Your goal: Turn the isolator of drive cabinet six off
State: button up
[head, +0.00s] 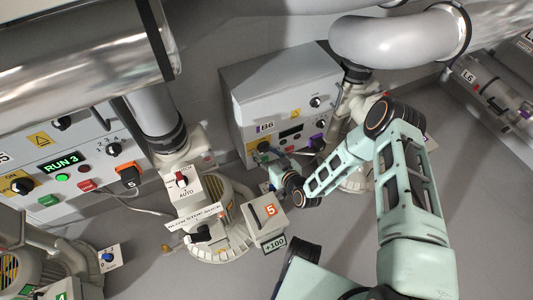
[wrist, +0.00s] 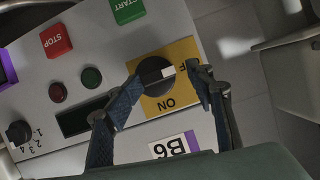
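Drive cabinet six is the grey box labelled B6 (head: 285,85), right of centre in the head view. In the wrist view its isolator is a black round knob (wrist: 152,72) on a yellow plate (wrist: 184,49) marked ON and, partly hidden, OFF. The knob's white pointer is turned right, towards the partly hidden OFF lettering. My gripper (wrist: 163,78) is open, one finger on each side of the knob, with gaps visible. I cannot tell how deep the fingertips reach. In the head view my gripper (head: 272,163) is at the cabinet's lower left front.
The B6 panel has a red STOP button (wrist: 56,40), a green START button (wrist: 127,9), a dark display (wrist: 82,118) and a selector (wrist: 19,132). A blower marked 5 (head: 268,211) stands left of my arm.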

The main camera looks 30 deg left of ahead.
jog(key=shift+r, duration=0.15)
jog(key=shift+s+d, duration=0.2)
jog(key=shift+d, duration=0.2)
jog(key=v, duration=1.1)
jog(key=shift+r, duration=0.1)
